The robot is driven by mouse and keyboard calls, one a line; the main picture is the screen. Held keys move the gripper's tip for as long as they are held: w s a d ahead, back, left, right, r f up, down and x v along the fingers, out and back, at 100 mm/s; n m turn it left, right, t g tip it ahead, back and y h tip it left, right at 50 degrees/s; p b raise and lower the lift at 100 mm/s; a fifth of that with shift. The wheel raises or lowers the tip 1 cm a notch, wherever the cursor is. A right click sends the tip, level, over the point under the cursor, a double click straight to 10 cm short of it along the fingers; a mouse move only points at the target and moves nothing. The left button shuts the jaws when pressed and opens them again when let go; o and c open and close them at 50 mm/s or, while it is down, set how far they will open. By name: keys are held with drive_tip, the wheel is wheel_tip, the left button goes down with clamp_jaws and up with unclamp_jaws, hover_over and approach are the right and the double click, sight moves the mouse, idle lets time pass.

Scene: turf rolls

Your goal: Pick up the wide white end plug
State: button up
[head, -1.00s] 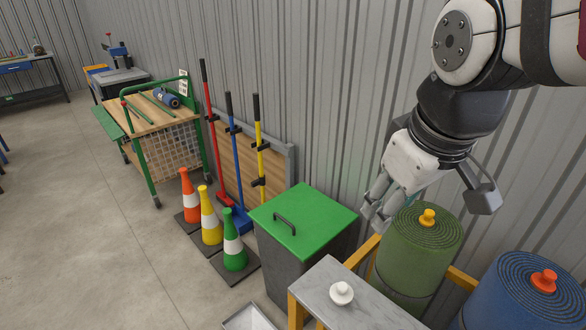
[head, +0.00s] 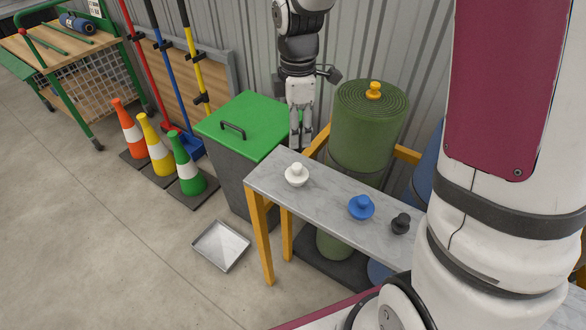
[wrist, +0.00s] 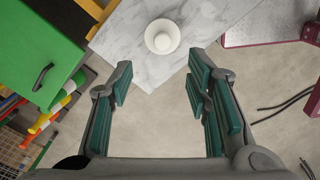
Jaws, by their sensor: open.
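The wide white end plug (head: 297,175) stands on the left end of a grey marble shelf (head: 330,200), its knob up. In the wrist view the plug (wrist: 162,37) lies beyond my fingertips, roughly centred between them. My gripper (head: 299,140) is open and empty, pointing down behind the shelf's left end, between the green-lidded bin and the green turf roll. In the wrist view its two fingers (wrist: 160,85) are wide apart with nothing between them.
A blue plug (head: 361,208) and a black plug (head: 401,223) stand further right on the shelf. A green-lidded bin (head: 245,125) is at left. A metal tray (head: 221,245) lies on the floor.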

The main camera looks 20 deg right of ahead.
sight(297, 165)
drive_tip(key=f, duration=0.6)
drive_tip(key=f+b, duration=0.1)
drive_tip(key=f, duration=0.5)
drive_tip(key=shift+s, duration=0.2)
clamp_jaws()
